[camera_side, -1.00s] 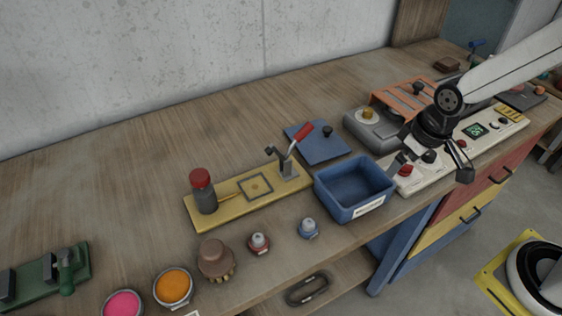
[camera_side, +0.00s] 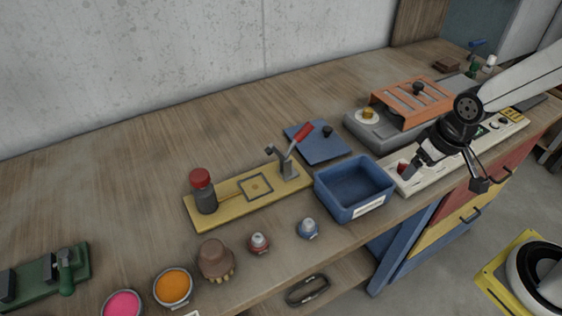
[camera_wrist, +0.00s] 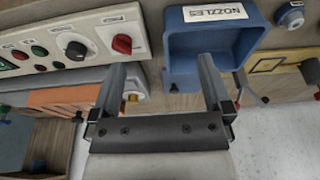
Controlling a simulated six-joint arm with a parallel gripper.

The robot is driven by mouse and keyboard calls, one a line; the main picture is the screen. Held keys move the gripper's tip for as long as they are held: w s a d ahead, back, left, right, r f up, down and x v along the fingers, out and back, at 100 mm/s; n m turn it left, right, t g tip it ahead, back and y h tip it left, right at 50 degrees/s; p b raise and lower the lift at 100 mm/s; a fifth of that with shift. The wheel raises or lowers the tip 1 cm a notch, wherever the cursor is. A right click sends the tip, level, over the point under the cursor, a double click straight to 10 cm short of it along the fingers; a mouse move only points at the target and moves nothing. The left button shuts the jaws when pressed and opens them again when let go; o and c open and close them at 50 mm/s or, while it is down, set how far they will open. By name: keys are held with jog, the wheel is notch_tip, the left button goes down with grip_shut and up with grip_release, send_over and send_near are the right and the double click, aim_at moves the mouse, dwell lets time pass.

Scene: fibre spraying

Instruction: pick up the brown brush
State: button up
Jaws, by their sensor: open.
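The brown brush (camera_side: 216,259) stands near the front edge of the bench in the side view, with its round brown handle up and pale bristles at the bottom. It is outside the wrist view. My gripper (camera_side: 445,178) is well to the right of the brush, above the cream control panel at the bench's front right. Its two fingers are spread and empty, and they also show apart in the wrist view (camera_wrist: 163,66).
A blue nozzle bin (camera_side: 356,211) lies between my gripper and the brush. Beside the brush are an orange pot (camera_side: 173,287), a red-based nozzle (camera_side: 259,243) and a blue nozzle (camera_side: 308,228). A yellow board (camera_side: 228,200) with a red-capped bottle (camera_side: 203,190) stands behind.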

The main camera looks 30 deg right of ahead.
dwell(0.3)
jog(key=w+a+r+n, duration=0.1)
jog(key=w+a+n, duration=0.3)
jog(key=w+a, duration=0.35)
jog(key=n+g, duration=0.3)
jog(key=n, duration=1.1)
send_over(211, 248)
jog(key=shift+d+f, duration=0.1)
jog(key=shift+f, duration=1.4)
jog(key=shift+f, duration=0.1)
jog(key=shift+f, duration=2.45)
